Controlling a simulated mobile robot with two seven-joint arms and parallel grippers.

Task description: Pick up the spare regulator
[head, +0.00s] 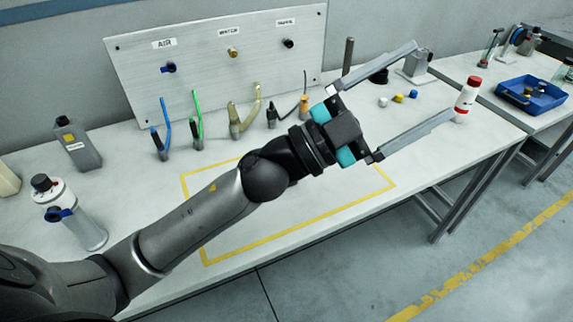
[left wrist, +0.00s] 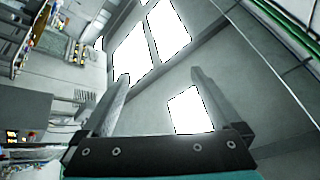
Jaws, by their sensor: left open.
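My left gripper (head: 433,79) is open and empty, raised above the right part of the bench in the head view, fingers pointing right. It also shows in the left wrist view (left wrist: 160,77), spread against a wall and bright windows. A white-and-grey cylinder (head: 80,222) with a dark top and a blue fitting (head: 60,214) stands at the bench's left, far from the gripper. A dark fitting on a grey block (head: 417,67) stands at the back right, behind the fingers. My right gripper is not in view.
A board (head: 203,62) labelled AIR and WATER, its third label unclear, stands behind several coloured hoses (head: 197,118). A yellow outline (head: 320,219) marks the bench, partly under my arm. A red-capped bottle (head: 466,98) stands near the fingertips. A blue tray (head: 532,93) sits on another table.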

